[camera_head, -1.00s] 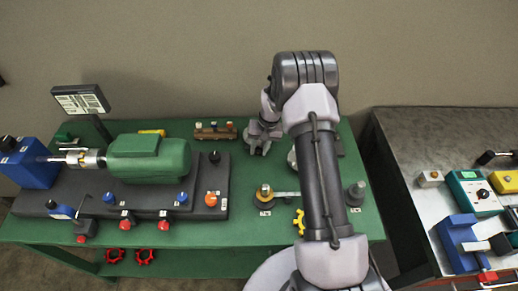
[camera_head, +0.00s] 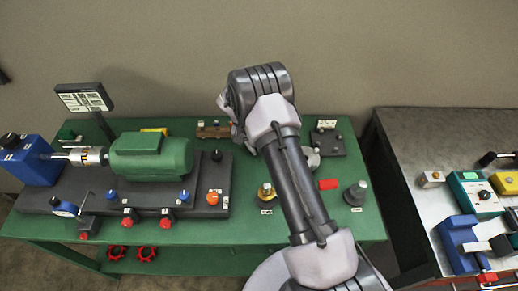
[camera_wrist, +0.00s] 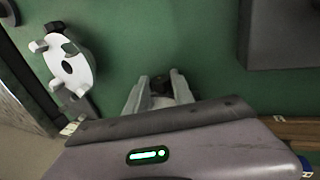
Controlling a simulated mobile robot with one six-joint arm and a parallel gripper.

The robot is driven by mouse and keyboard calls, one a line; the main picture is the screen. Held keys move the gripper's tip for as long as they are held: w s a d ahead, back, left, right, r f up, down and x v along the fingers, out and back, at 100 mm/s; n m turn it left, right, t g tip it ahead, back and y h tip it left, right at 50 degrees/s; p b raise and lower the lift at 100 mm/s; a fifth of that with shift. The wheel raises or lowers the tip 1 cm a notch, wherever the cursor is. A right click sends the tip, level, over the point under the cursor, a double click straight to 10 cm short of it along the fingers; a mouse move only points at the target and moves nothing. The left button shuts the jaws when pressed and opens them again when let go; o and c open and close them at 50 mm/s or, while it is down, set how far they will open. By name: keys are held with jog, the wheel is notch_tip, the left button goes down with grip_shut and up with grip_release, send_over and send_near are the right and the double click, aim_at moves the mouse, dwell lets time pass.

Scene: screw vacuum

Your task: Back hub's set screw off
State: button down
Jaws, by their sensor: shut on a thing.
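The shaft coupling (camera_head: 88,156) sits between the blue unit (camera_head: 30,160) and the green motor (camera_head: 150,157) in the head view. My gripper (camera_wrist: 160,86) shows in the wrist view above the green table. Its two pale fingers are shut on a small dark thing (camera_wrist: 160,83), which I cannot identify. In the head view my gripper is hidden behind my arm, well right of the coupling.
A brown block with pegs (camera_head: 215,130) stands behind the motor's right end. A dark block (camera_head: 325,141) and a grey-white part (camera_head: 312,158) lie right of my arm. A red cylinder (camera_head: 328,184) and a grey post (camera_head: 355,192) are nearer the front. A metal bench (camera_head: 410,140) stands at right.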

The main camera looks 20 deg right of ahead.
dwell(0.3)
jog(key=c, duration=1.1)
grip_release()
jog(key=shift+o, duration=0.2)
